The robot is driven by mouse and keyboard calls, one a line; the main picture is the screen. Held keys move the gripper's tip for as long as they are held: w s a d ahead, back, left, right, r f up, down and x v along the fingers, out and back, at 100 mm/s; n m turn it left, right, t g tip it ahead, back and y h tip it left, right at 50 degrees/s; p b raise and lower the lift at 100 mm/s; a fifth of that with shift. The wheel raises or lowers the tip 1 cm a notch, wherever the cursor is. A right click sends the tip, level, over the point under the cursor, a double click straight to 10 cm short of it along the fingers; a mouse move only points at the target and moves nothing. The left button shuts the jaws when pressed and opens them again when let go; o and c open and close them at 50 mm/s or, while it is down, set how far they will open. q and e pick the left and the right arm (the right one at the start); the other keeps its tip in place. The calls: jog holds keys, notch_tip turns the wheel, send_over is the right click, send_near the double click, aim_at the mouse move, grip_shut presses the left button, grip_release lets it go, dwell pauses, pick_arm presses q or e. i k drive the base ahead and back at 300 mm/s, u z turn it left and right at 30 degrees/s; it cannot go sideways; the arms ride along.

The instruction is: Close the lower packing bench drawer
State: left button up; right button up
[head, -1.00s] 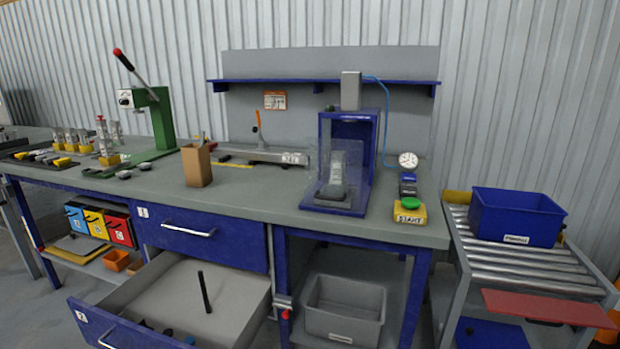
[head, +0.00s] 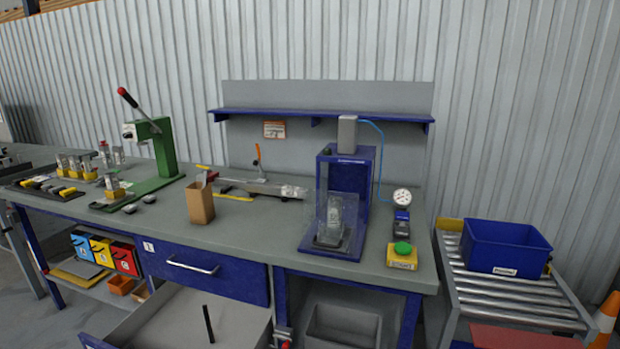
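The lower packing bench drawer (head: 184,318) is pulled open under the bench and runs off the bottom of the head view. Its grey inside shows, with a black stick-like object (head: 208,324) in it. Only a corner of its blue front (head: 92,342) shows at the lower left; its handle is out of view. The upper drawer (head: 205,275), marked 1 with a silver handle (head: 192,267), is shut above it. Neither of my grippers is in view.
The bench top (head: 270,228) holds a green press (head: 163,153), a cardboard box (head: 200,203) and a blue guarded fixture (head: 345,200). A grey bin (head: 343,328) sits on the right under-shelf. A roller conveyor (head: 515,288) with a blue crate (head: 503,248) stands at the right.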

aim_at(172, 316)
jog(key=u, duration=0.9)
jog(key=k, duration=0.55)
jog(key=z, duration=0.9)
jog(key=i, duration=1.2)
jog(key=u, duration=0.6)
